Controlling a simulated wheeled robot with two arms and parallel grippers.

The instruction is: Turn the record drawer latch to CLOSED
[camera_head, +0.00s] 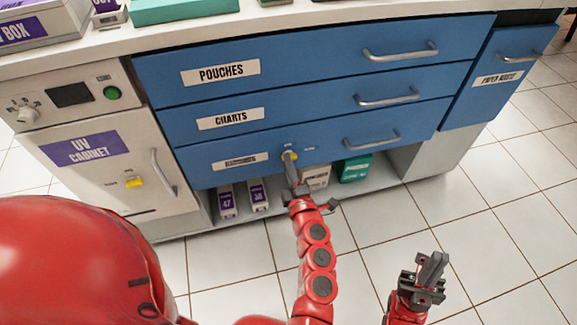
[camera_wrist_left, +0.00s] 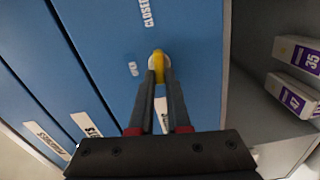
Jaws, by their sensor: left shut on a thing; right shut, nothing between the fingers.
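The record drawer latch is a yellow knob (camera_wrist_left: 157,62) on a pale round base, on the blue front of the bottom drawer (camera_head: 340,150). In the left wrist view, the word CLOSED is printed above it and a shorter, hard-to-read mark is at its left. My left gripper (camera_head: 290,162) is shut on the knob, with one finger on each side; its fingers (camera_wrist_left: 159,82) hide part of it. The knob points roughly along the fingers in the wrist view. My right gripper (camera_head: 431,271) is shut and empty, over the floor at lower right.
Above are the CHARTS drawer (camera_head: 300,112) and POUCHES drawer (camera_head: 310,63), both shut, with metal handles. A UV cabinet (camera_head: 105,170) stands at left. Boxes, such as a teal one (camera_head: 355,168), sit on the open shelf below. The tiled floor (camera_head: 480,230) at right is clear.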

